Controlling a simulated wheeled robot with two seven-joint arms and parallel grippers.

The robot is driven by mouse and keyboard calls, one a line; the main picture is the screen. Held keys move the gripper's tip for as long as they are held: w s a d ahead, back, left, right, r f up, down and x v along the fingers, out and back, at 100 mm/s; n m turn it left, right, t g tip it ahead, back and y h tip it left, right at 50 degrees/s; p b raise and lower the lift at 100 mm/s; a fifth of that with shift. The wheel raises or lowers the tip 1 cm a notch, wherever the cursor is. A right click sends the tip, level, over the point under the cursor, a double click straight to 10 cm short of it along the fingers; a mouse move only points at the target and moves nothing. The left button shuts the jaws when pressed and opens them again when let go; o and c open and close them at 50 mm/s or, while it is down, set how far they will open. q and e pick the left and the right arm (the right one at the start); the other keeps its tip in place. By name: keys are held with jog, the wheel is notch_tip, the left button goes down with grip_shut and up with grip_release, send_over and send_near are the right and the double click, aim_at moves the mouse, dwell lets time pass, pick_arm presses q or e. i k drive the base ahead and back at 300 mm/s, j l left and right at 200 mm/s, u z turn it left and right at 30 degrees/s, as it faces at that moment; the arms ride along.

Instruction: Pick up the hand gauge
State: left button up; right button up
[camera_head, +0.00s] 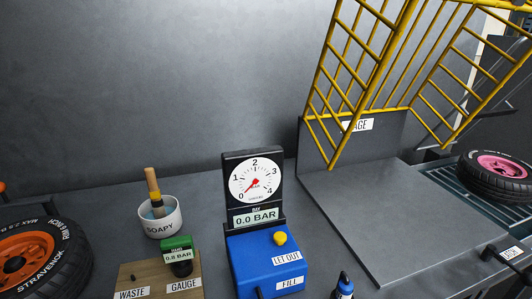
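The hand gauge (177,243) is a small green and black device with a pale display reading 0.0 BAR. It stands on a wooden block (155,286) at the lower middle left, above the block's GAUGE label. A second label on the block reads WASTE. The lower part of the block is cut off by the picture's bottom edge. Neither of my grippers shows in the head view.
A white SOAPY pot (160,223) with a brush stands just behind the gauge. A blue inflator (265,262) with a dial stands close on its right. An orange-rimmed tyre (70,262) lies left. A yellow cage (380,60) rises over a grey plate (385,225).

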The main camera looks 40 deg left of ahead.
aim_at(177, 250)
jog(key=j+u, duration=0.1)
jog(key=u, duration=1.85)
jog(key=j, duration=0.1)
